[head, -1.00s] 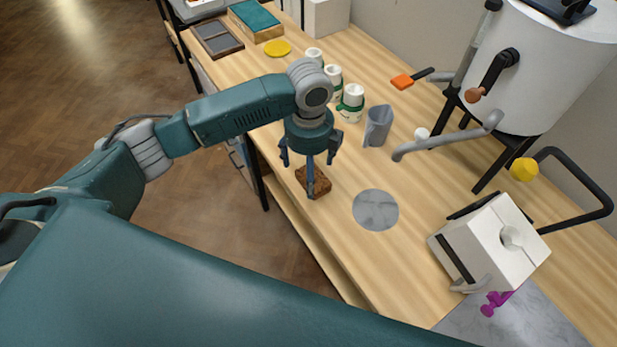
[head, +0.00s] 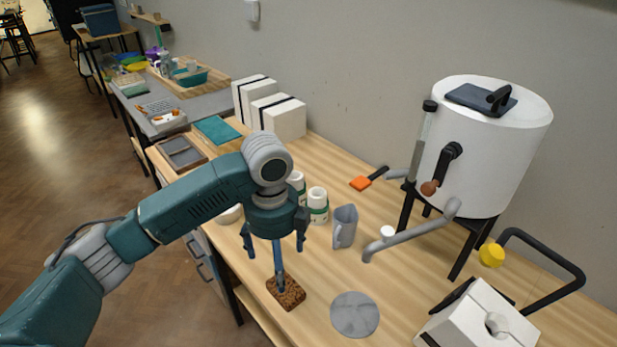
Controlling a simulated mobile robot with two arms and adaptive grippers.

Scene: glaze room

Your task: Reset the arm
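My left arm comes in from the lower left, and its teal gripper (head: 274,245) points down over the near edge of the wooden bench. Its fingers are spread apart with nothing visible between the outer ones. A slim blue part reaches down from it onto or just in front of a speckled brown block (head: 290,295) on the bench. I cannot tell whether that part touches the block. My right gripper is not in view.
White jars with green bands (head: 318,204) stand close behind the gripper, partly hidden. A grey jug (head: 345,226) and a round grey disc (head: 355,315) are to the right. A white tank (head: 485,150) on black legs stands at the back right.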

